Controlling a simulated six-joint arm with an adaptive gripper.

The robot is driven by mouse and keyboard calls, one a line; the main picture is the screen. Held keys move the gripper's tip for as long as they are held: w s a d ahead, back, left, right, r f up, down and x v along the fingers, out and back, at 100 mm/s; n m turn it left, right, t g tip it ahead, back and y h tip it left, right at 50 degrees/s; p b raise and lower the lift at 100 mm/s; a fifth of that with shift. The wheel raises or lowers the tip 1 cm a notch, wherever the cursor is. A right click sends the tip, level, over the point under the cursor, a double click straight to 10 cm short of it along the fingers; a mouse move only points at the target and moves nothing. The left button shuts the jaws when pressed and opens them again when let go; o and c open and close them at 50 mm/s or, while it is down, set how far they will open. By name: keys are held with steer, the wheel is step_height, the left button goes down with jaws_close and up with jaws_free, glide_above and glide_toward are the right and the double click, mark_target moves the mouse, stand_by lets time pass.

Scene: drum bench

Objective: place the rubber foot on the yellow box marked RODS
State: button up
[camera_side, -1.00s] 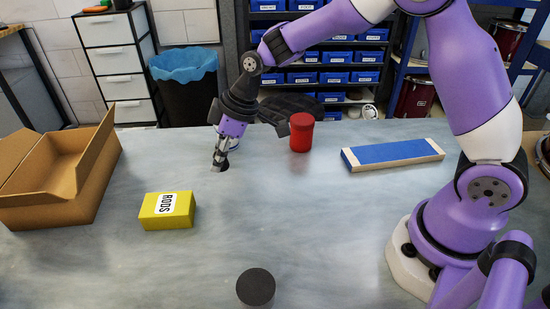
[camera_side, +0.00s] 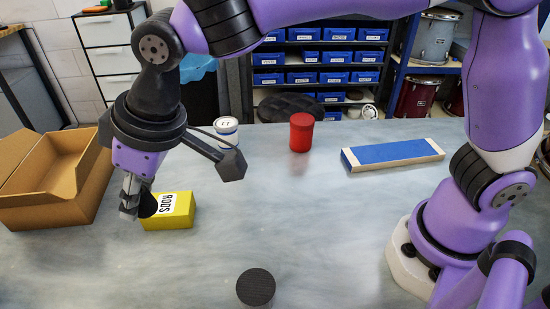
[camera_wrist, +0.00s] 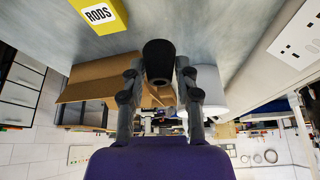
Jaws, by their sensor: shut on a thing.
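The yellow box (camera_side: 181,218) marked RODS sits on the bench, left of the middle in the side view. It also shows at the top left of the wrist view (camera_wrist: 106,19). My gripper (camera_side: 138,205) is shut on the black rubber foot (camera_side: 148,204), which overlaps the box's left end in the side view. The foot (camera_wrist: 158,56) sits between both fingers in the wrist view, apart from the box and to its lower right in the picture. The fingers partly hide the foot; its height above the bench is hard to tell.
An open cardboard box (camera_side: 60,205) stands left of my gripper. A white tin (camera_side: 227,131), a red jar (camera_side: 301,133) and a blue-topped block (camera_side: 393,154) stand farther back. A black cylinder (camera_side: 256,287) stands at the front. The middle of the bench is clear.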

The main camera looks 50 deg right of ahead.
glide_above(166, 204)
step_height(166, 204, down, 6)
steer(key=shift+s+f, duration=0.1)
steer(key=shift+f, duration=2.15)
steer(key=o, duration=0.8)
steer(key=shift+f, duration=0.15)
